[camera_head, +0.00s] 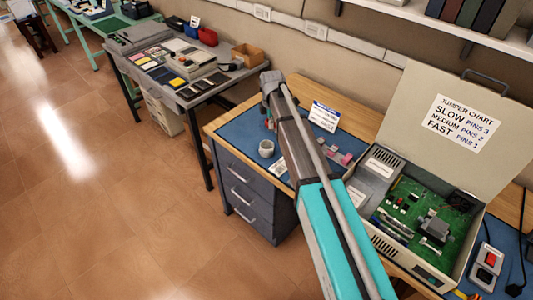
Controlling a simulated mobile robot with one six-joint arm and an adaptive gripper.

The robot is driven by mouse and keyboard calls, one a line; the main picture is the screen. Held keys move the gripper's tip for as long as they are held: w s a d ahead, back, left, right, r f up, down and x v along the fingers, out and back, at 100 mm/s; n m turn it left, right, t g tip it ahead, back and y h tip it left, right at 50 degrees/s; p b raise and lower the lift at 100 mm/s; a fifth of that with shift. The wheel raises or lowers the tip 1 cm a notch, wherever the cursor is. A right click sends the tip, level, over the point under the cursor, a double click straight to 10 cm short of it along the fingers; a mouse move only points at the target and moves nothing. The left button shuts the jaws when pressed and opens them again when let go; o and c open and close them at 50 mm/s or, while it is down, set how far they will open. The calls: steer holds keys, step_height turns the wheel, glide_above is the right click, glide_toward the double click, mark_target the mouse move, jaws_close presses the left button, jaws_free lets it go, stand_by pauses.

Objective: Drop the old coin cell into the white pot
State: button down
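A small whitish pot (266,148) stands upright on the blue mat (236,137) of the wooden workbench, just left of my arm. Its inside is too small to make out. I cannot pick out the old coin cell. The open beige unit (380,165) at the right exposes a green circuit board (430,215). My arm crosses the middle of the view over the bench, and its far end is near the bench's back left. My gripper cannot be made out, so I cannot tell whether it holds anything.
A pink object (346,158) and a small sign (324,117) are right of my arm. The raised lid (450,125) stands tall at the right. A cluttered side table (180,70) is left. Floor at left is clear.

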steer(key=shift+f+b, duration=1.15)
steer(key=shift+f, duration=0.3)
steer(key=c, duration=0.7)
jaws_free()
steer(key=shift+r, duration=0.15)
step_height(320, 180, up, 6)
steer(key=p, duration=0.6)
steer(key=shift+m, duration=0.4)
steer(key=shift+d+f+b, duration=0.2)
steer(key=shift+f+b, duration=0.7)
steer(key=shift+f, duration=0.05)
steer(key=shift+d+f+b, duration=0.2)
steer(key=shift+f+b, duration=0.65)
steer(key=shift+f, duration=0.1)
steer(key=shift+d+f+b, duration=0.2)
steer(key=shift+f+b, duration=0.7)
steer(key=shift+f, duration=0.05)
